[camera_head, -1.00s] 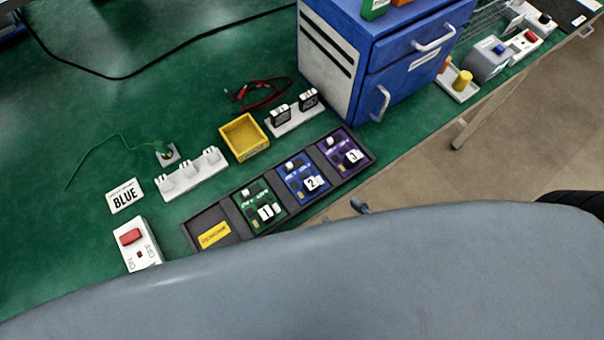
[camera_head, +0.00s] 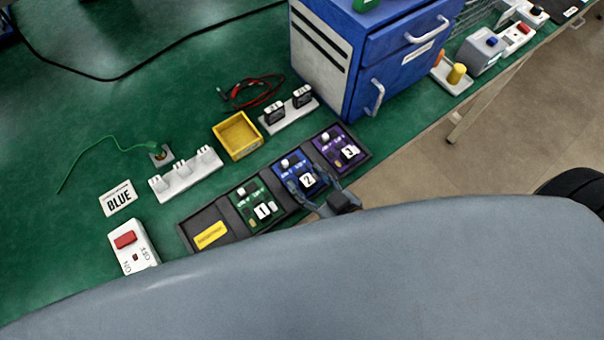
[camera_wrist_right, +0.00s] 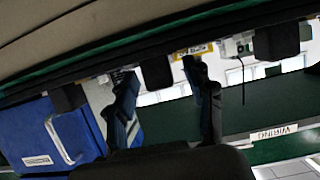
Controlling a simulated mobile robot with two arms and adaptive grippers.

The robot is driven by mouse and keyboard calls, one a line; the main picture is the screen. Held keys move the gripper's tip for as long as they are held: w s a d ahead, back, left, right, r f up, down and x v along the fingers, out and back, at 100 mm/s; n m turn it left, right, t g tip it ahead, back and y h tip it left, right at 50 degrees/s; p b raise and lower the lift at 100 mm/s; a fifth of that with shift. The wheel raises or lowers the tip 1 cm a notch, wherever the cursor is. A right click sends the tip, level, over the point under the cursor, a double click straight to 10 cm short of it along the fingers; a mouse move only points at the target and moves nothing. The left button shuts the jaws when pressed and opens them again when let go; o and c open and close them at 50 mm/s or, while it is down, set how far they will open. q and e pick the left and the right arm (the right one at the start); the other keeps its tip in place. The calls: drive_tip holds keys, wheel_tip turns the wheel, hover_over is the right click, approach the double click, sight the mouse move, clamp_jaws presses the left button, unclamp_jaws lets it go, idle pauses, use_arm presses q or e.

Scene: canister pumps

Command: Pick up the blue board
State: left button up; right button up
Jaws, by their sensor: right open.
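The blue board (camera_head: 300,166), marked 2, lies in a dark tray (camera_head: 190,231) between a green board (camera_head: 250,196) marked 1 and a purple board (camera_head: 333,145) marked 3. My right gripper (camera_head: 309,183) is open, with its fingers spread over the near part of the blue board. I cannot tell whether they touch it. In the right wrist view the two fingers (camera_wrist_right: 165,100) stand apart, and I cannot make out the board clearly there. My left gripper is not in view.
A card reading BLUE (camera_head: 118,198) and a white switch box (camera_head: 141,257) lie to the left. A yellow bin (camera_head: 239,153), a white rack (camera_head: 187,179) and a blue drawer cabinet (camera_head: 355,85) stand behind the tray.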

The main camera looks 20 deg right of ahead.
sight(306, 180)
drive_tip(key=shift+w+a+f, duration=0.2)
drive_tip(key=shift+w+f, duration=0.05)
drive_tip(key=shift+w, duration=0.3)
clamp_jaws()
drive_tip(key=shift+r, duration=0.15)
drive_tip(key=shift+r+p, duration=0.5)
drive_tip(key=shift+p, duration=0.15)
drive_tip(key=r+p, duration=0.3)
drive_tip(key=shift+s+a+r+p, duration=0.1)
drive_tip(key=shift+s+r+p, duration=0.15)
drive_tip(key=shift+p, duration=0.15)
drive_tip(key=s+a+r+p, duration=0.6)
drive_tip(key=s+r+p, duration=0.2)
drive_tip(key=s+p, duration=0.2)
drive_tip(key=shift+s+r, duration=0.15)
drive_tip(key=shift+s, duration=0.85)
